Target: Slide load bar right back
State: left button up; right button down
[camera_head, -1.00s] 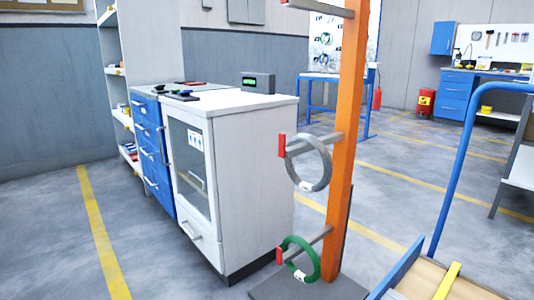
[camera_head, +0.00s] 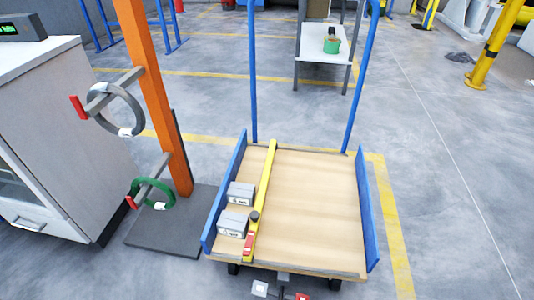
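The yellow load bar (camera_head: 265,186) lies across the wooden deck of a blue-railed cart (camera_head: 315,205), left of the deck's middle. It has a dark knob (camera_head: 254,216) and a red-marked near end. Two grey boxes, one farther (camera_head: 241,194) and one nearer (camera_head: 233,223), sit between the bar and the cart's left side wall. The deck to the right of the bar is bare.
An orange post (camera_head: 152,90) on a dark base stands left of the cart, with a grey coil (camera_head: 133,128) and a green coil (camera_head: 168,200) on its arms. A white cabinet (camera_head: 60,150) is at far left. A small table (camera_head: 312,70) with a green item stands behind. Floor right of the cart is clear.

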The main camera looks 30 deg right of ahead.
aim_at(255, 215)
jog(key=l+z, duration=0.1)
jog(key=z, duration=0.8)
